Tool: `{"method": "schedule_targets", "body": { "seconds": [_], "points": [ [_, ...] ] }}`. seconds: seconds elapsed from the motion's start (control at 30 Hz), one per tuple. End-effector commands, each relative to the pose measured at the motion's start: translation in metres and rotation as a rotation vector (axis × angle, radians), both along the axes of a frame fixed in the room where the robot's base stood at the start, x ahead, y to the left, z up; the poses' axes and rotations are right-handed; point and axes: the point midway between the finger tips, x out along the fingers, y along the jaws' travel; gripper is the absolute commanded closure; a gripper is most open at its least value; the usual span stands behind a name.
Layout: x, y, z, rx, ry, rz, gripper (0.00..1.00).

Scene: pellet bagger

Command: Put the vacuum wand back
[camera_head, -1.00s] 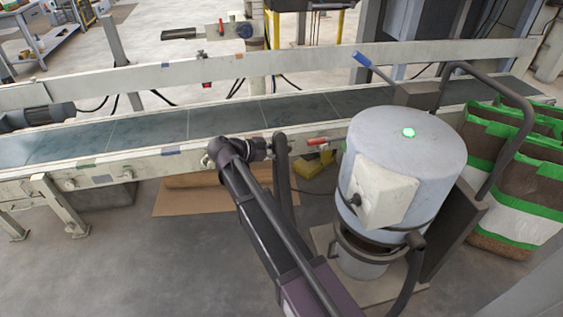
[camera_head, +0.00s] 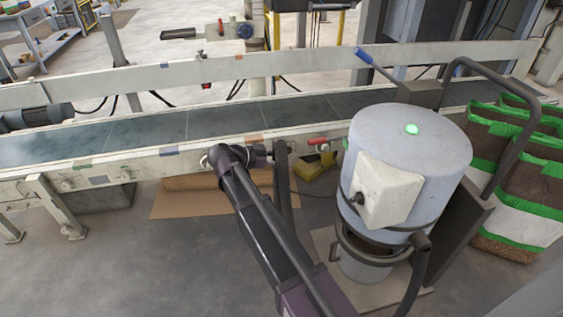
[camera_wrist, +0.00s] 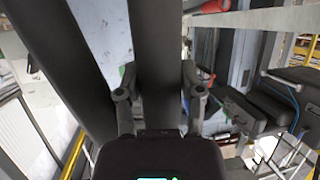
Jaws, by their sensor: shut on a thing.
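The vacuum (camera_head: 408,150) is a blue-grey drum with a white box on its side and a green light on top, standing at the right in the head view. A dark hose (camera_head: 418,278) runs down at its front. In the wrist view, my gripper (camera_wrist: 160,100) is shut around a dark, straight bar, which appears to be the vacuum wand (camera_wrist: 158,45). The bar runs up and out of the picture. In the head view, a dark upright bar (camera_head: 283,185) shows beside my arm's end. The fingertips are hidden there, and I cannot tell where the wand's holder is.
A conveyor (camera_head: 225,125) with a pale frame runs across behind my arm. A red-handled part (camera_head: 318,141) is on its near rail. A yellow object (camera_head: 315,167) lies under it. Green-and-brown bags (camera_head: 520,190) stand at the right. Grey floor at lower left (camera_head: 120,270) is clear.

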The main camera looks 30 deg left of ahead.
Motion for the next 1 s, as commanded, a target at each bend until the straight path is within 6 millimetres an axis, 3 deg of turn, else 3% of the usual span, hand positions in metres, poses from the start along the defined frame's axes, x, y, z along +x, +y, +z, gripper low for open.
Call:
{"method": "schedule_targets", "body": {
  "seconds": [0.27,0.3,0.4,1.0],
  "points": [
    [0.0002,-0.0003,-0.0015,-0.001,-0.002,0.0,1.0],
    [0.0001,-0.0002,-0.0022,0.0,0.0,0.0,0.48],
    [0.0002,-0.0002,-0.0014,0.0,0.0,0.0,0.18],
    [-0.0014,0.0012,0.0024,0.0,0.0,0.0,0.16]
  ]
}}
